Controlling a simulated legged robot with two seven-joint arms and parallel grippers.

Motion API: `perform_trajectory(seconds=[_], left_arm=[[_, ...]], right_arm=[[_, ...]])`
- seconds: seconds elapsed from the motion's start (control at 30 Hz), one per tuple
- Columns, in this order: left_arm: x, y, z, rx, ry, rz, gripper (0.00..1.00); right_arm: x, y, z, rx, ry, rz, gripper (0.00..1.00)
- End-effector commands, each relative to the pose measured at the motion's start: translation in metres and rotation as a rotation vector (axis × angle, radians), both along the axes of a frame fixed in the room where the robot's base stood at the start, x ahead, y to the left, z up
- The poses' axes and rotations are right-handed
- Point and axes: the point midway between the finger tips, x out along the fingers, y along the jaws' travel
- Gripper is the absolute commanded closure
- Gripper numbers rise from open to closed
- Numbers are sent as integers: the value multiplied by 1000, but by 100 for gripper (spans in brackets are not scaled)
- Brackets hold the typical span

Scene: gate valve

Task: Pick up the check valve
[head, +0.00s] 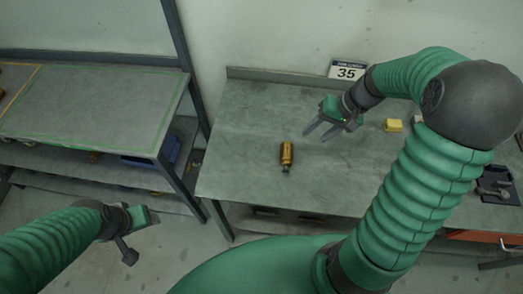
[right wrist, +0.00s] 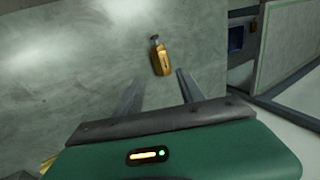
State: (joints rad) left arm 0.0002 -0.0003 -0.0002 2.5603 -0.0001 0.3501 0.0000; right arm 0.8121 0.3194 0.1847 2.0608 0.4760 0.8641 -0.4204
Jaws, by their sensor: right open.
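The check valve (head: 286,155) is a small brass-coloured cylinder with a dark stem end, lying on the grey workbench (head: 240,130). In the right wrist view the valve (right wrist: 160,61) lies ahead of the fingertips, between their lines. My right gripper (head: 314,134) is open and empty, above the bench to the right of the valve and apart from it. Its two fingers (right wrist: 158,82) also show in the right wrist view. My left gripper (head: 143,240) is at the lower left, over the floor, away from the bench; its jaw state is unclear.
A yellow block (head: 393,125) sits on the bench to the right of the gripper. A dark tray with metal parts (head: 495,185) is at the far right. A shelf unit (head: 90,110) stands to the left. The bench around the valve is clear.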

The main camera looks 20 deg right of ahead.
Motion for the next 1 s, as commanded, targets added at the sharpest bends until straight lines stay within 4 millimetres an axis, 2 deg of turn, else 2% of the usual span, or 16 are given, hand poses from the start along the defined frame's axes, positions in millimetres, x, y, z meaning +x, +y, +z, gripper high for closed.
perform_trajectory(seconds=[0.07, 0.13, 0.4, 0.5, 0.67, 0.9, 1.0], left_arm=[[0, 0, 1, 0, 0, -1, 37], [0, 0, 1, 0, 0, -1, 37], [0, 0, 3, 0, 0, -1, 37], [0, 0, 3, 0, 0, -1, 37], [0, 0, 6, 0, 0, 0, 37], [0, 0, 13, 0, 0, 0, 37], [0, 0, 13, 0, 0, 0, 37]], right_arm=[[2, 0, -4, 10, -2, -7, 54], [4, 5, -16, 12, -1, -6, 54], [19, 30, -80, 10, 2, -3, 54], [23, 36, -97, 8, 0, -5, 54], [26, 41, -111, 8, -1, -5, 54], [34, 54, -149, 8, -1, -5, 54], [35, 56, -154, 5, -2, -5, 54]])
